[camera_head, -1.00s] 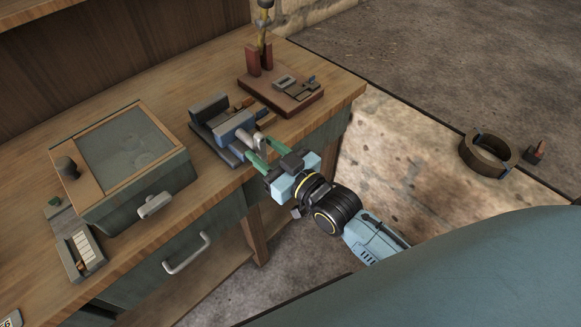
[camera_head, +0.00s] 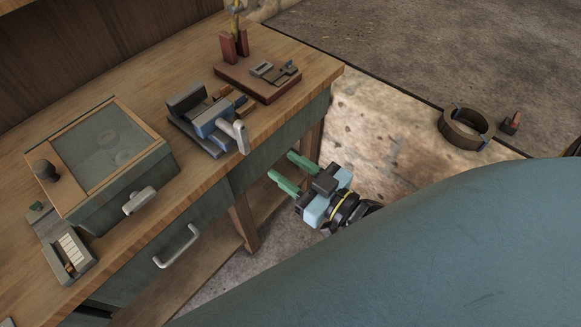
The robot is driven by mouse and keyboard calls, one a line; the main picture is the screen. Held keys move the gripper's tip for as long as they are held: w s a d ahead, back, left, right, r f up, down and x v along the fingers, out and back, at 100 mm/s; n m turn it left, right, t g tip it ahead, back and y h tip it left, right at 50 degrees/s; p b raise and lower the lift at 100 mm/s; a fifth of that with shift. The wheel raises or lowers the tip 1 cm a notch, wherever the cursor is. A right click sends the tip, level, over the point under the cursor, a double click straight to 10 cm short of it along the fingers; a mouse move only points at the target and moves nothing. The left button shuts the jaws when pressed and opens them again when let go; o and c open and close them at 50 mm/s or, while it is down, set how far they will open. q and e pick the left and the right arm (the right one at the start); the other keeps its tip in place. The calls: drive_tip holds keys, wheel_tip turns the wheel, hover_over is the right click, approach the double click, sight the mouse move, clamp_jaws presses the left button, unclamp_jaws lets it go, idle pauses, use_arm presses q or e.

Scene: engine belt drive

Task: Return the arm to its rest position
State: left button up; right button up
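My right gripper (camera_head: 293,174) shows at the centre right, off the front edge of the wooden workbench (camera_head: 200,88). Its two green fingers are spread apart with nothing between them. It is apart from the blue-grey vise (camera_head: 213,125), which sits on the bench's front edge above and to the left of it. The vise's pale handle (camera_head: 240,137) hangs out over the edge. Most of my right arm is hidden behind the large blue-grey surface in the foreground. My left gripper is not in view.
A lidded box (camera_head: 118,190) with a glass top stands on the bench at left, near a small switch box (camera_head: 70,257). A reddish board (camera_head: 258,84) holds small parts at the back. A drawer handle (camera_head: 177,247) juts from the front. A brown ring (camera_head: 465,128) lies at far right.

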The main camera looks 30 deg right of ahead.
drive_tip(key=shift+f, duration=0.1)
idle(0.4)
drive_tip(key=s+d+f+g+h, duration=0.1)
drive_tip(key=s+d+f+g, duration=0.15)
drive_tip(key=f, duration=0.75)
drive_tip(key=s+d+f+m+g+h, duration=0.1)
drive_tip(key=s+f+g+h, duration=0.15)
drive_tip(key=f, duration=0.85)
drive_tip(key=s+d+f+g+h, duration=0.1)
drive_tip(key=s+d+f+g, duration=0.15)
drive_tip(key=f, duration=0.75)
drive_tip(key=s+f+g+h, duration=0.1)
drive_tip(key=s+f+g, duration=0.3)
drive_tip(key=s+f, duration=0.4)
drive_tip(key=s+d+f+g, duration=0.1)
drive_tip(key=s+f+g, duration=0.3)
drive_tip(key=s+f, duration=0.4)
drive_tip(key=s, duration=0.5)
drive_tip(key=shift+s+f+m+h, duration=0.15)
drive_tip(key=shift+f+m+h, duration=0.05)
drive_tip(key=shift+m+h, duration=0.2)
